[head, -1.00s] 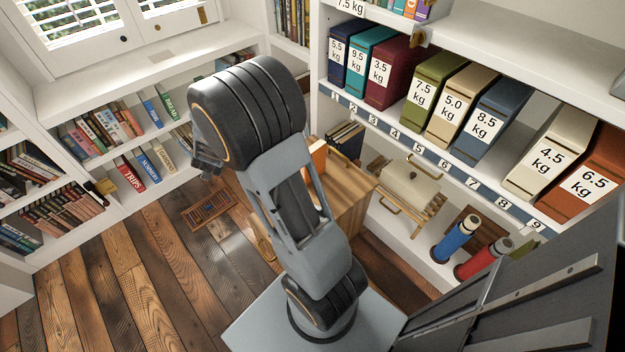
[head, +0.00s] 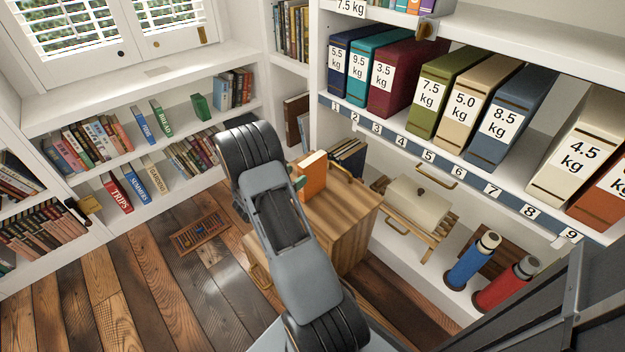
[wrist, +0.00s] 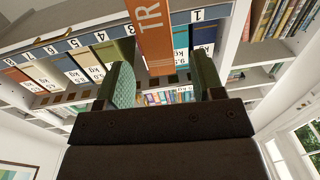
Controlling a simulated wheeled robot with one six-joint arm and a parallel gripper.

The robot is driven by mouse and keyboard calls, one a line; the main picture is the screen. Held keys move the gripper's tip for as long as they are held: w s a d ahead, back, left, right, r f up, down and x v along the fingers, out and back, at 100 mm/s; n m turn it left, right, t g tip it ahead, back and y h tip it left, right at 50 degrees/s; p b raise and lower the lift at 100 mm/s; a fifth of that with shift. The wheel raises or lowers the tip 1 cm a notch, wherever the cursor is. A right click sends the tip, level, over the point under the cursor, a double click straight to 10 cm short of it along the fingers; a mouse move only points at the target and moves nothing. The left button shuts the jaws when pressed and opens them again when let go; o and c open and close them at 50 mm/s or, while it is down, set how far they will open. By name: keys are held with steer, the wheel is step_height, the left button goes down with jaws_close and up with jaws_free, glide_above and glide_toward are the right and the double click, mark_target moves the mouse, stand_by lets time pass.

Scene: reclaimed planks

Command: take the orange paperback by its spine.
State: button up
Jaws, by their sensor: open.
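The orange paperback (head: 313,174) stands upright on top of the wooden cabinet in the head view. In the wrist view the orange paperback (wrist: 151,35) shows its orange face with the letters "TR" at top centre. My gripper (wrist: 163,68) is open and empty, its two green-padded fingers spread left and right in the wrist view. In the head view a green fingertip (head: 298,180) shows beside the paperback's left side; my arm hides the rest.
Numbered binders line the shelf above.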

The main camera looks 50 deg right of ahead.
mark_target(308, 166)
steer(key=shift+s+d+r+b, duration=0.1)
steer(key=shift+d+b, duration=0.4)
steer(key=shift+d, duration=1.15)
steer(key=shift+s+d+r+b, duration=0.1)
steer(key=shift+d+b, duration=0.4)
steer(key=shift+d, duration=1.1)
steer(key=shift+c, duration=0.3)
steer(key=shift+f, duration=0.1)
jaws_close()
